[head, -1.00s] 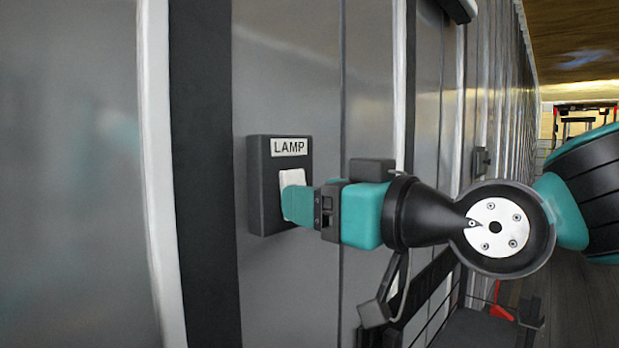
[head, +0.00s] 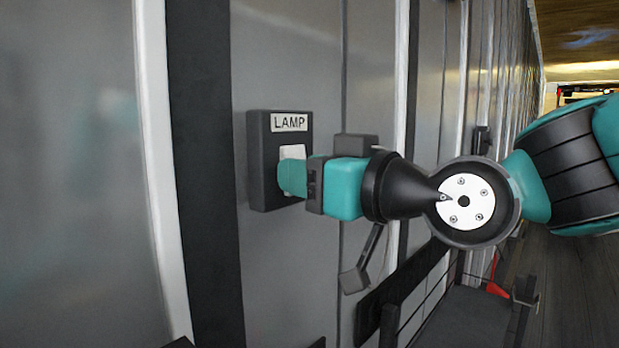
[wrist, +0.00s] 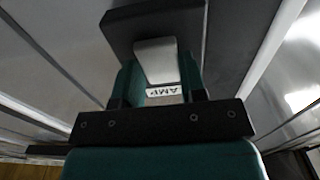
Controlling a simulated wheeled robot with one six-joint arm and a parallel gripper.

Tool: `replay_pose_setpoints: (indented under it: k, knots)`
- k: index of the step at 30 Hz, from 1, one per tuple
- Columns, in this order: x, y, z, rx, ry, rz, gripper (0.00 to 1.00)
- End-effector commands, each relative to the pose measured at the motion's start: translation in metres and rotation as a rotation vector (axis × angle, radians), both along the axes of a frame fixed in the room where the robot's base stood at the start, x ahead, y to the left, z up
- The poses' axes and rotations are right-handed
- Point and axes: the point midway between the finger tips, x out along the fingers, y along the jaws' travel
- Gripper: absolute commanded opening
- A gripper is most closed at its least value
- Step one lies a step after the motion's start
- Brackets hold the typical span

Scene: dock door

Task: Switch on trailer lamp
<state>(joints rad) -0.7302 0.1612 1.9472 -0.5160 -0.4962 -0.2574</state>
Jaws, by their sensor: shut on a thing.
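The lamp switch is a dark grey box labelled LAMP (head: 261,160) on the grey wall, with a white rocker (head: 292,153) in its middle. My gripper (head: 292,177) is at the box, its teal fingers over the lower part of the rocker. In the wrist view the white rocker (wrist: 157,60) lies between the two fingers of my gripper (wrist: 158,78), with the box (wrist: 150,20) behind it. The gripper is shut on the rocker. The fingers hide the rocker's lower part in the head view, so I cannot tell which way it is tipped.
A white vertical strip (head: 163,170) and a black strip (head: 207,170) run down the wall left of the box. A dark rail (head: 400,290) stands low at the right. Open floor (head: 580,290) shows at the far right.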

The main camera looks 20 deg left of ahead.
Motion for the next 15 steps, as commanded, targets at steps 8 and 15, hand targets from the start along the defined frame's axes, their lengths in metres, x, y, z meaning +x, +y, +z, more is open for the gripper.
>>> replay_pose_setpoints:
  k: [8,15]
  knots:
    - [0.0021,-0.0007,-0.008,0.084,-0.036,-0.005,0.14]
    - [0.0023,-0.0009,-0.0015,0.099,-0.042,-0.006,0.14]
